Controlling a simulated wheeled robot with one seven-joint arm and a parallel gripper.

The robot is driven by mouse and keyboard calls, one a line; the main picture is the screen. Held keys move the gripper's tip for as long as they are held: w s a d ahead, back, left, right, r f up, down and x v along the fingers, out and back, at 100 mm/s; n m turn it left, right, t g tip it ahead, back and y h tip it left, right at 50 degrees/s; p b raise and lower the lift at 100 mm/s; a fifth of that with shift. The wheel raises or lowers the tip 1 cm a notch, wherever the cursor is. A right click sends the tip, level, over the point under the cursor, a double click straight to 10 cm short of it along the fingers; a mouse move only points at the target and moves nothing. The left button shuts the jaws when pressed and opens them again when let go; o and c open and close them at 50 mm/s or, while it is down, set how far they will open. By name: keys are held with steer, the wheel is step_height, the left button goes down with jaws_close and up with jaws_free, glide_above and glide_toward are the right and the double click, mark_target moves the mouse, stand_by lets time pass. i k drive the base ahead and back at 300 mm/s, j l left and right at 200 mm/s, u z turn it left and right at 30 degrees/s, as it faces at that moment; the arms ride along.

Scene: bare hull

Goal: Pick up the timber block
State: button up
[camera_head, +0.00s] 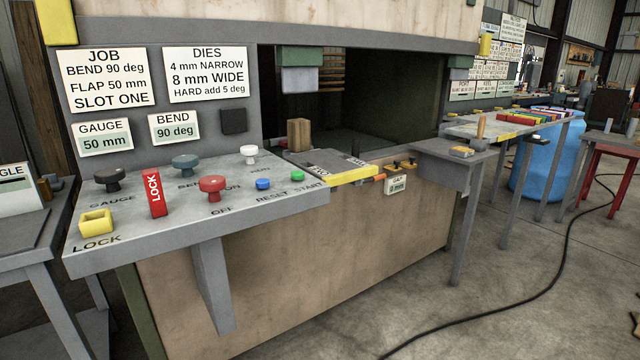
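A tan timber block (299,135) stands upright near the middle of the head view. It is on the grey machine bed (318,160), just behind the yellow-edged plate (350,173) and right of the control panel. Its front and top show, and its base is partly hidden by the plate's area. My gripper is not in view.
The control shelf (190,222) carries several knobs, a red LOCK lever (154,194) and a yellow block (96,222). The dark machine opening (390,100) lies behind the timber block. A side shelf (455,160) and a blue barrel (545,160) are right. A black cable crosses the floor.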

mark_target(298, 130)
steer(key=i+l+u, duration=0.3)
steer(key=i+l, duration=0.25)
steer(key=i, duration=0.15)
steer(key=i+l+u, duration=0.35)
steer(key=i+l, duration=0.25)
steer(key=l, duration=0.15)
steer(key=i+l+u, duration=0.15)
steer(key=i+l, duration=0.15)
steer(key=i+l+u, duration=0.15)
steer(key=l, duration=0.4)
steer(key=i+l+u, duration=0.2)
steer(key=i+l, duration=0.15)
steer(key=k+l, duration=0.05)
steer(key=l, duration=0.05)
